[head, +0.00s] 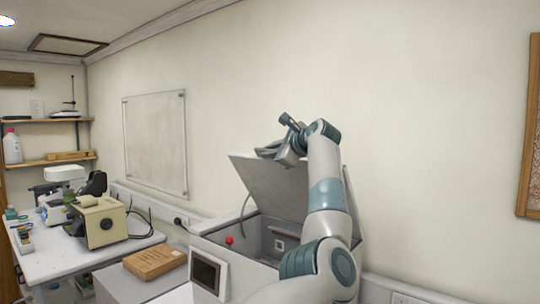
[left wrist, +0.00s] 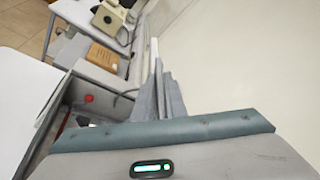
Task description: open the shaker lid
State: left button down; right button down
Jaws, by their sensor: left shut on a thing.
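The shaker (head: 240,252) is a large white and grey box with a red knob (head: 229,240) and a dark screen (head: 206,272). Its grey lid (head: 275,188) stands raised and tilted, with the inside of the chamber showing below it. My left gripper (head: 270,152) is at the lid's upper edge and is shut on it. My left arm hides the lid's right part and some of the chamber. In the left wrist view the gripper fingers (left wrist: 160,98) show as grey shapes; their exact contact with the lid is unclear. My right gripper is not in view.
A brown wooden box (head: 155,262) lies left of the shaker. A beige instrument (head: 103,222) and a microscope-like device stand on the white table at the left. A plain wall with a whiteboard (head: 155,145) is close behind. Space above the shaker is free.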

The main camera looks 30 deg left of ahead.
pick_arm(q)
jog(key=shift+w, duration=0.15)
jog(key=c, duration=1.9)
grip_release()
jog(key=shift+o, duration=0.2)
jog(key=shift+d, duration=0.15)
jog(key=shift+s+d+b, duration=0.3)
jog(key=shift+d+b, duration=0.2)
jog(key=shift+b, duration=0.05)
jog(key=b+v, duration=0.6)
jog(key=v, duration=1)
jog(key=shift+r, duration=0.1)
